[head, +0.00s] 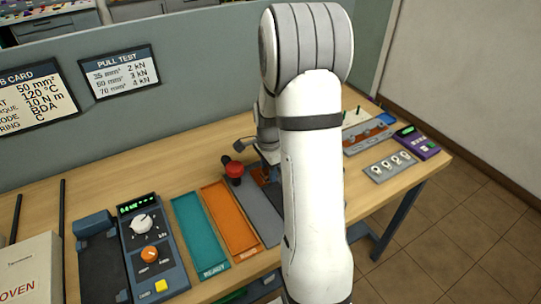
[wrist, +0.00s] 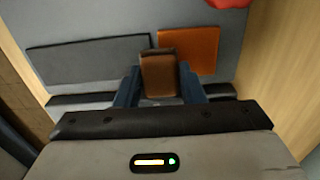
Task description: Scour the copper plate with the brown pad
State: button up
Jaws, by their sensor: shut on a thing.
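My gripper (wrist: 160,84) shows in the wrist view with its blue fingers shut on the brown pad (wrist: 158,72). The pad stands out beyond the fingertips. The copper plate (wrist: 194,47) is an orange rectangle on a grey board, beyond and to the right of the pad. The pad overlaps the plate's left part in this view; I cannot tell whether they touch. In the head view a bit of the copper plate (head: 261,175) shows beside my arm, which hides most of the gripper and the pad.
A dark grey strip (wrist: 88,60) lies left of the copper plate on the grey board (head: 262,220). A red knob (head: 234,170) stands at the board's edge. Teal (head: 200,232) and orange (head: 231,220) trays lie left of it.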

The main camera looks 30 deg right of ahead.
jog(key=shift+a+r+p, duration=0.15)
jog(key=shift+r+p, duration=1.6)
jog(key=shift+r, duration=1.2)
